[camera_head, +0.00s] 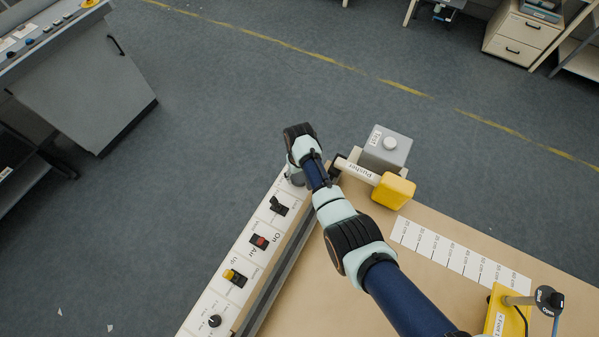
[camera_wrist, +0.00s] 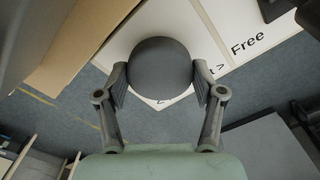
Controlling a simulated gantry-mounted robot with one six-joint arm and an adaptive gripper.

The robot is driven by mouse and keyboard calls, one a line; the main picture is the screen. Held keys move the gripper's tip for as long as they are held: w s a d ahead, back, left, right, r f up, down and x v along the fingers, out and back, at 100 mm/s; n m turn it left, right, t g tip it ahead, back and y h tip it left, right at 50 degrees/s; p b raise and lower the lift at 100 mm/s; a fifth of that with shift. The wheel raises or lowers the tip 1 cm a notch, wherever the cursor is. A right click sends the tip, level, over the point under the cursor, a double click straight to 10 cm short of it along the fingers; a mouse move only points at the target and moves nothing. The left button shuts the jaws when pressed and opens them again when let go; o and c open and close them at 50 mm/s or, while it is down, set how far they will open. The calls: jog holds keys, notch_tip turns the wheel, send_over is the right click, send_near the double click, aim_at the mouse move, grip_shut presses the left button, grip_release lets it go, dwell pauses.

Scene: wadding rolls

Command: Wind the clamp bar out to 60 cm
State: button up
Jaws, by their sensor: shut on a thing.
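My gripper (camera_wrist: 159,88) is shut on a dark grey round knob (camera_wrist: 158,62), with one finger on each side in the wrist view. In the head view my arm reaches to the far end of the white control strip (camera_head: 228,278), and my wrist hides the knob. A scale strip (camera_head: 460,256) marked in cm lies on the tan table. A yellow piece (camera_head: 502,312) lies at its near end. I cannot tell which part is the clamp bar, nor its reading.
A yellow block (camera_head: 393,190) on the "Pusher" bar (camera_head: 357,171) and a grey box (camera_head: 387,149) stand close right of my wrist. A Shut/Open lever (camera_head: 548,299) stands lower right.

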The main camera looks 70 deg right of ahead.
aim_at(299, 175)
jog(key=n+p, duration=0.1)
jog(key=n, duration=0.3)
jog(key=shift+r, duration=0.1)
jog(key=n, duration=0.5)
jog(key=shift+p, duration=0.3)
jog(key=shift+n, duration=0.3)
jog(key=o, duration=0.9)
notch_tip(299, 175, up, 12)
